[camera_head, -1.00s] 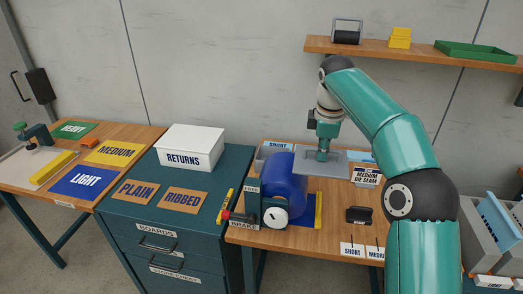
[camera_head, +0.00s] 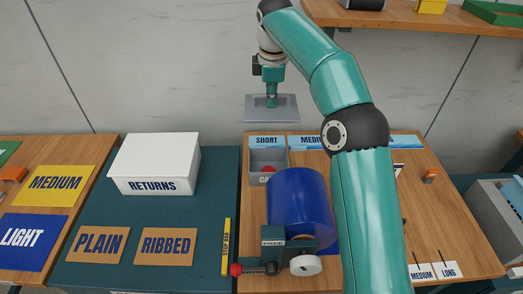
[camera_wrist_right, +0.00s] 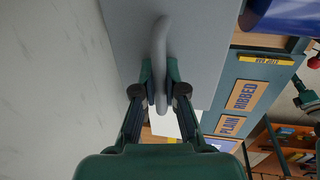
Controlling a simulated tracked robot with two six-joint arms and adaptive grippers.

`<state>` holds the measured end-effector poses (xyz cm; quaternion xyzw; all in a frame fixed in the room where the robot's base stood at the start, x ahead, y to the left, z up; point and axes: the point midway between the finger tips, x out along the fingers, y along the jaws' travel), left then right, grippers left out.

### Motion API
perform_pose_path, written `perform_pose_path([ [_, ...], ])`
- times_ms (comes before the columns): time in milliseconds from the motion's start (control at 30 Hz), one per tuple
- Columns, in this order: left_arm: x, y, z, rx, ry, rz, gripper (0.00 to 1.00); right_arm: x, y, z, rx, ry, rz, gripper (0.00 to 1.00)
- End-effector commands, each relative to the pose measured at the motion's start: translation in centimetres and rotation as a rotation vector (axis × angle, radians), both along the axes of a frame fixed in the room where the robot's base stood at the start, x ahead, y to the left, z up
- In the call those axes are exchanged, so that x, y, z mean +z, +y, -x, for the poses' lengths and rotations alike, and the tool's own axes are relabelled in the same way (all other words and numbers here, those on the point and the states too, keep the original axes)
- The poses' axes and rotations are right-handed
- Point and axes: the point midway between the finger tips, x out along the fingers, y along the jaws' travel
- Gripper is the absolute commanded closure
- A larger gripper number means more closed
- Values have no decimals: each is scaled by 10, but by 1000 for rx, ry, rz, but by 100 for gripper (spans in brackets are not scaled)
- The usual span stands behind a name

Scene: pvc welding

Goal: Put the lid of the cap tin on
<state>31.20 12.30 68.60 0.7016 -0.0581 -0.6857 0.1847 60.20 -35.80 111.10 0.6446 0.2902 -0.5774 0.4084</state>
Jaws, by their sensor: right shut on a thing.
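My right gripper (camera_head: 271,97) is shut on the handle of a flat grey lid (camera_head: 285,112) and holds it level in the air, in front of the wall. In the right wrist view, the gripper's fingers (camera_wrist_right: 161,92) close on the rounded grey handle (camera_wrist_right: 161,40) of the lid (camera_wrist_right: 215,35). The cap tin (camera_head: 268,181) is a grey open box at the back left of the wooden bench, partly hidden by the blue drum. Something red shows inside it. The lid is above and apart from the tin. My left gripper is out of view.
The blue drum (camera_head: 300,205) lies in front of the tin, with a red-knobbed lever (camera_head: 236,269). A white RETURNS box (camera_head: 155,163) stands to the left on the dark cabinet. A shelf (camera_head: 420,17) is at upper right. The wall (camera_head: 170,80) is close behind the bench.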

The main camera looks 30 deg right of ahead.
Motion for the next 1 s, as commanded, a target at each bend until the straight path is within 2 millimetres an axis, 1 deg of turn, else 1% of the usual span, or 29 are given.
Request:
perform_pose_path([
  [67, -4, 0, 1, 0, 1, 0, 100, -7, 1, -1, 1, 0, 0, 100],
  [167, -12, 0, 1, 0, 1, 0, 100, -24, -1, 1, -1, 3, 0, 100],
  [267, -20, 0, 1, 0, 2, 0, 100, -47, -4, 4, -8, 5, 0, 100],
  [333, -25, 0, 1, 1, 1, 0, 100, -67, -5, 5, -11, 5, -1, 100],
  [500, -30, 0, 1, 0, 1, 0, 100, -111, -8, 6, -15, 6, 0, 100],
  [600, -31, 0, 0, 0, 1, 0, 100, -132, -9, 7, -18, 4, -1, 100],
  [700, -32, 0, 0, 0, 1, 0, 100, -148, -9, 7, -17, 3, -1, 100],
  [933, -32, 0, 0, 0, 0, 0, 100, -164, -9, 7, -19, 2, 0, 100],
  [1000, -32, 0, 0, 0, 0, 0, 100, -174, -9, 7, -19, 4, -1, 100],
])
